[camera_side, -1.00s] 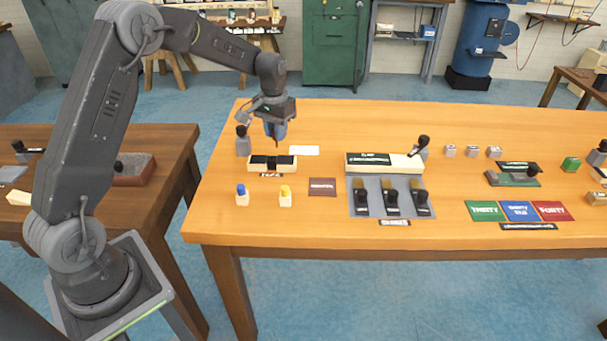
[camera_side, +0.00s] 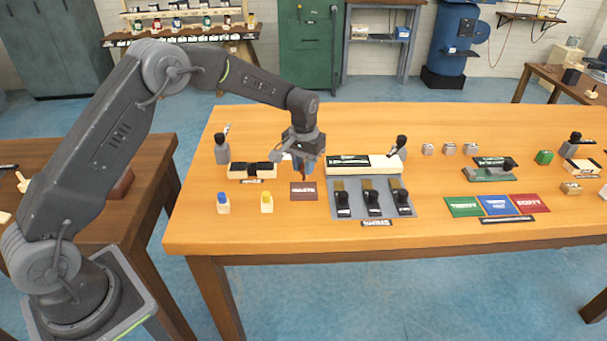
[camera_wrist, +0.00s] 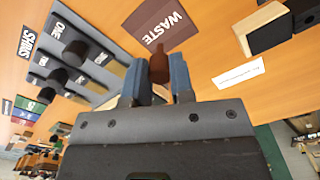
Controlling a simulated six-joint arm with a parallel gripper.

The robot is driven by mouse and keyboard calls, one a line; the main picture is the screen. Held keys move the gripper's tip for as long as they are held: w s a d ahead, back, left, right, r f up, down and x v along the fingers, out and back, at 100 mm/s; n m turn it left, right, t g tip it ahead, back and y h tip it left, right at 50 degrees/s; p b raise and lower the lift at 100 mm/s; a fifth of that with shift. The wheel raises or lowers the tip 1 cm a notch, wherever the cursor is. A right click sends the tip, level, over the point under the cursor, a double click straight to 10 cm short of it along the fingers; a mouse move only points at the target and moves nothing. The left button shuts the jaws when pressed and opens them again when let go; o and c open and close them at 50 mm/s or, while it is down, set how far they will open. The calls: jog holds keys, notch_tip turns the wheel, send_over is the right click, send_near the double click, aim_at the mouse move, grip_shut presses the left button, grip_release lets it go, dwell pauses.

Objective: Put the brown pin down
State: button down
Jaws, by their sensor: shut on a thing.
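My gripper (camera_side: 304,172) points down over the dark red mat (camera_side: 303,193) lettered WASTE, in the side view. In the wrist view my gripper (camera_wrist: 158,82) has its blue fingers closed on the brown pin (camera_wrist: 159,64), which stands out between them. The same mat (camera_wrist: 172,18) lies just beyond the pin there. In the side view the pin is small and dark at the fingertips, and I cannot tell exactly how far its tip is above the mat.
A tray with black slots (camera_side: 240,177) is to the left.

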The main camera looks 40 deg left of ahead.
aim_at(303, 173)
jog(key=shift+f, duration=1.6)
jog(key=shift+f, duration=0.2)
jog(key=c, duration=1)
grip_release()
